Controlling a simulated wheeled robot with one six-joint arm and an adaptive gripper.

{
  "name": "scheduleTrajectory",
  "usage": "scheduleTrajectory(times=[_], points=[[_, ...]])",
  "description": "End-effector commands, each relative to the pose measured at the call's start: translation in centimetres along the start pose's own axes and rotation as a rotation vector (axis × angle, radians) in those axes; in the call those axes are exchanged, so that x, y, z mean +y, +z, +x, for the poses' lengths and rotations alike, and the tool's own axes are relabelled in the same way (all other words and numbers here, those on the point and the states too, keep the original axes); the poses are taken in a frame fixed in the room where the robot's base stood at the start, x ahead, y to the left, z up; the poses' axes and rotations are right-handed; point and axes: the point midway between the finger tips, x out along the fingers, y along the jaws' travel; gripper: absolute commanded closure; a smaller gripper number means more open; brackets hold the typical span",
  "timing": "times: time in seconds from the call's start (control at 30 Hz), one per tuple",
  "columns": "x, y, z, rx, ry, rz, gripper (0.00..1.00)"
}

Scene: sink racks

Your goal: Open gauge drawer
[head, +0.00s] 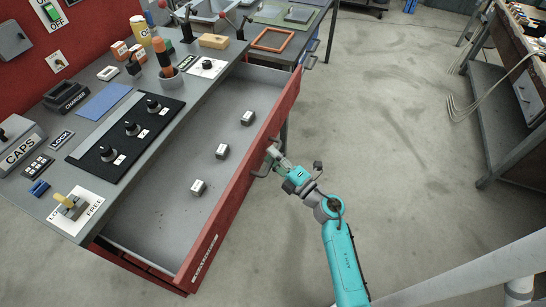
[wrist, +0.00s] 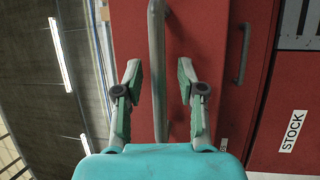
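The red-fronted drawer (head: 228,215) is pulled far out from under the grey bench. Its grey inside shows, with several small white-and-dark blocks in it. The lettering on its front is too small to read. My gripper (head: 273,158) is at the drawer's front, by its handle. In the wrist view the grey bar handle (wrist: 157,75) runs between the two fingers of my gripper (wrist: 158,82). The fingers are spread, with a visible gap on each side of the bar. The handle is partly hidden by my gripper in the head view.
The bench top holds a black panel with knobs (head: 128,130), a yellow lever (head: 66,202), a blue mat (head: 104,101) and a cup with an orange-handled tool (head: 165,60). Open floor (head: 400,130) lies to the right. Another handle (wrist: 243,55) and a STOCK label (wrist: 293,131) show in the wrist view.

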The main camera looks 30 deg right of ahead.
Motion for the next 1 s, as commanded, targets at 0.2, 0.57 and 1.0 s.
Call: scheduleTrajectory(times=[0.2,0.57,1.0], points=[[0.0,0.0,-0.1,0.000,0.001,0.000,0.61],[-0.1,0.1,-5.5,-0.005,-0.001,0.001,0.61],[0.0,0.0,-11.5,-0.001,0.000,0.000,0.61]])
